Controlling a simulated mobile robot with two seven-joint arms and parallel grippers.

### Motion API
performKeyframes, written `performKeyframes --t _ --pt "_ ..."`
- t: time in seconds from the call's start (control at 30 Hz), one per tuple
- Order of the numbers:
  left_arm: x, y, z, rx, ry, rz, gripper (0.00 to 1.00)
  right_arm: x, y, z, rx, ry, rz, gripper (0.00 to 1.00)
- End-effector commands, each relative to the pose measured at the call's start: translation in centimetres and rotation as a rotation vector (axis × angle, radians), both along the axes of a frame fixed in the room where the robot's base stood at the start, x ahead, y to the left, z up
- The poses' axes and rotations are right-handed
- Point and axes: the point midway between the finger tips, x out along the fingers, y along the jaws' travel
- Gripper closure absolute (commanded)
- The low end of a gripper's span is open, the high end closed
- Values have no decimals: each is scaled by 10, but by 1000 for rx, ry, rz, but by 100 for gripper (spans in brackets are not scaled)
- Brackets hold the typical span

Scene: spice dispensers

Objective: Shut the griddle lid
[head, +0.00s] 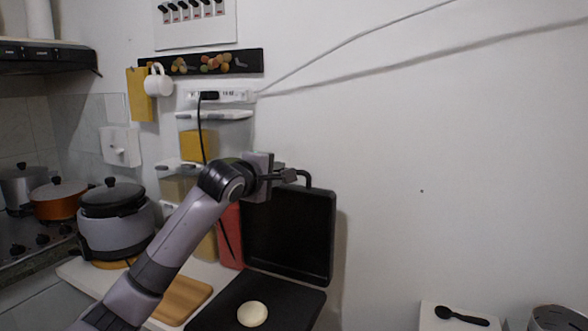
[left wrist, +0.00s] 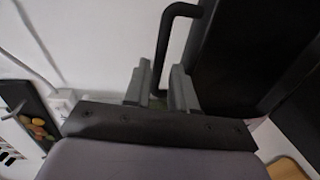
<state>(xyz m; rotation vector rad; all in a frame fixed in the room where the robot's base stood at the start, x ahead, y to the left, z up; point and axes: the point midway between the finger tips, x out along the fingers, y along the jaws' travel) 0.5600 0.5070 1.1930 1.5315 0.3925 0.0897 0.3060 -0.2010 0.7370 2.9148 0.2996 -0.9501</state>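The black griddle stands open on the counter. Its lid (head: 290,232) is upright near the wall, and its flat base (head: 283,290) carries a round cream-coloured piece of food (head: 252,314). A bent black handle (head: 305,178) is at the lid's top edge; it also shows in the left wrist view (left wrist: 164,45). My left gripper (head: 288,175) is at the handle. In the left wrist view its two fingers (left wrist: 160,92) are apart, with the handle's end between them and no clear grip on it. My right gripper is not in view.
A wooden board (head: 183,298) lies left of the griddle, and a red upright object (head: 230,238) stands behind. A rice cooker (head: 113,220) and pots are further left. A white surface with a black spoon (head: 462,317) is at lower right.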

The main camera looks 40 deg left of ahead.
Motion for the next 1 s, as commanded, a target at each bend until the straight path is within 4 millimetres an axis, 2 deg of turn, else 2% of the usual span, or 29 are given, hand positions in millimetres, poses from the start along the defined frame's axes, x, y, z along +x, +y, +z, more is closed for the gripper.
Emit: performKeyframes --t 0.6,1.0 --pt "58 18 -11 0 1 0 75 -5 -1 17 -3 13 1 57" --pt "66 21 -14 0 1 -1 75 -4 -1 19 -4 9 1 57"
